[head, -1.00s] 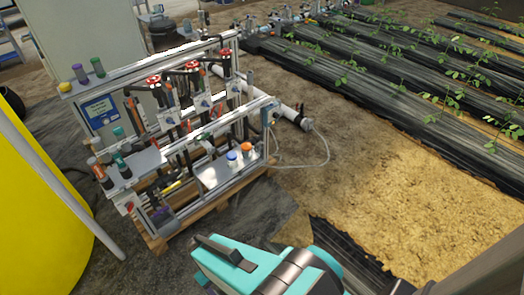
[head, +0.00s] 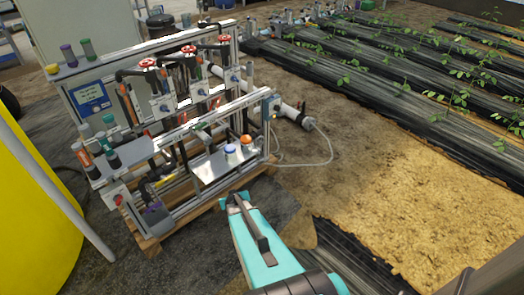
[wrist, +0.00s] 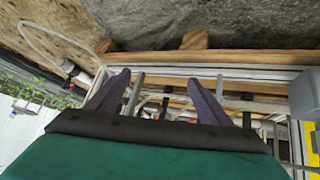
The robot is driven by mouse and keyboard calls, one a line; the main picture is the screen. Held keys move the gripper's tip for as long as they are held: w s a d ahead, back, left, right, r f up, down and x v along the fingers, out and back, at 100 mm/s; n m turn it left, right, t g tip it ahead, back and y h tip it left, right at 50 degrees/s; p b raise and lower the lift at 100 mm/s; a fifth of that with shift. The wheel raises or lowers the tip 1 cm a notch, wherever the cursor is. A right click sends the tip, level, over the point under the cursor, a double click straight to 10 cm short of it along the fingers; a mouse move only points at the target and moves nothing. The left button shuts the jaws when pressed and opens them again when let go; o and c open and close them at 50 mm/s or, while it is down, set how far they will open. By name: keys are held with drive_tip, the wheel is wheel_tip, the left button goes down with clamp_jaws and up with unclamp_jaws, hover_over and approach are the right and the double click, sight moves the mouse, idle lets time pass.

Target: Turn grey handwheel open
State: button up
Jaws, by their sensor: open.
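The fertigation skid (head: 186,133) stands left of centre in the head view, with pipes and valves on a metal frame. I cannot pick out a grey handwheel for certain in either view. Frame rails and pipes show beyond the fingers.
A yellow tank (head: 28,215) stands at the left. The skid rests on a wooden pallet (head: 226,196). Two capped bottles, one with an orange cap (head: 246,143), stand on its white shelf. A pale hose (head: 325,150) loops at its right. Open soil lies to the right.

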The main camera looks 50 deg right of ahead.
drive_tip(key=w+d+r+t+h+b, duration=0.1)
drive_tip(key=w+d+r+t+b, duration=0.2)
drive_tip(key=d, duration=0.7)
drive_tip(key=n+t+y+b, duration=0.1)
drive_tip(key=t+b, duration=0.5)
drive_tip(key=b, duration=0.2)
approach(260, 142)
wheel_tip(260, 142, down, 2)
drive_tip(key=a, duration=0.2)
drive_tip(key=s+d+n+t+y+b, duration=0.2)
drive_tip(key=s+d+y+b, duration=0.1)
drive_tip(key=s, duration=0.3)
drive_tip(key=shift+d+r+n+y, duration=0.4)
drive_tip(key=shift+d+y, duration=0.05)
drive_tip(key=shift+y, duration=0.05)
drive_tip(key=shift+w, duration=0.1)
drive_tip(key=w+b, duration=0.1)
drive_tip(key=w, duration=0.3)
drive_tip(key=w+b, duration=0.1)
drive_tip(key=w, duration=0.3)
drive_tip(key=w+d+b, duration=0.1)
drive_tip(key=w+b, duration=0.1)
drive_tip(key=w, duration=0.2)
drive_tip(key=shift+f, duration=0.1)
drive_tip(key=shift+w, duration=0.8)
drive_tip(key=shift+c, duration=0.3)
